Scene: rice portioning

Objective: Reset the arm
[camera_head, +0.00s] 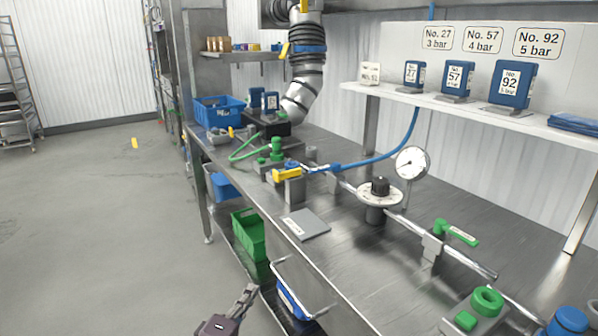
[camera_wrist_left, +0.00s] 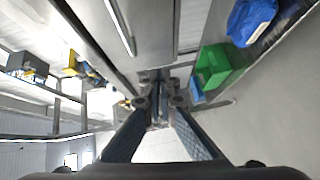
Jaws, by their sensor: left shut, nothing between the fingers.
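My left gripper (camera_head: 248,290) shows at the bottom of the head view, over the grey floor in front of the steel workbench (camera_head: 305,255). It is apart from the bench and holds nothing. In the left wrist view the fingers of the left gripper (camera_wrist_left: 158,82) come together at the tips with nothing between them. My right gripper is in neither view.
A pipe with a gauge (camera_head: 412,163) and valves runs along the bench.

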